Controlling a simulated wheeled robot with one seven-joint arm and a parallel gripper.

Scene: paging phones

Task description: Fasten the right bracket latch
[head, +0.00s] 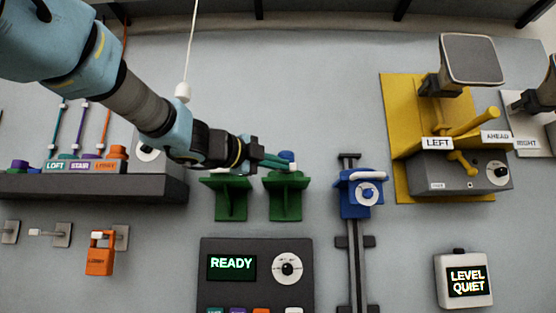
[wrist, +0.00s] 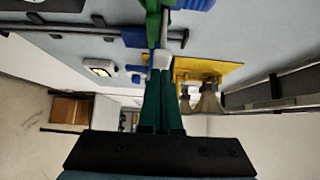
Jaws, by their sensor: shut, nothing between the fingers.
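Two green brackets stand side by side on the wall in the head view, a left one (head: 230,200) and a right one (head: 286,197). My gripper (head: 288,163) reaches in from the upper left with its fingertips at the top of the right bracket. In the wrist view, my gripper's teal fingers (wrist: 161,85) are closed together, their tips at a small white piece (wrist: 161,59). A green part (wrist: 153,22) shows just beyond that piece. I cannot tell whether the white piece is the latch, nor whether the fingers touch it. My fingers partly hide the right bracket's top.
A blue slider (head: 361,197) on a dark vertical rail stands right of the brackets. A yellow mount (head: 398,100) with a grey box is farther right. A dark READY panel (head: 213,287) sits below. A dark shelf (head: 90,189) is at left.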

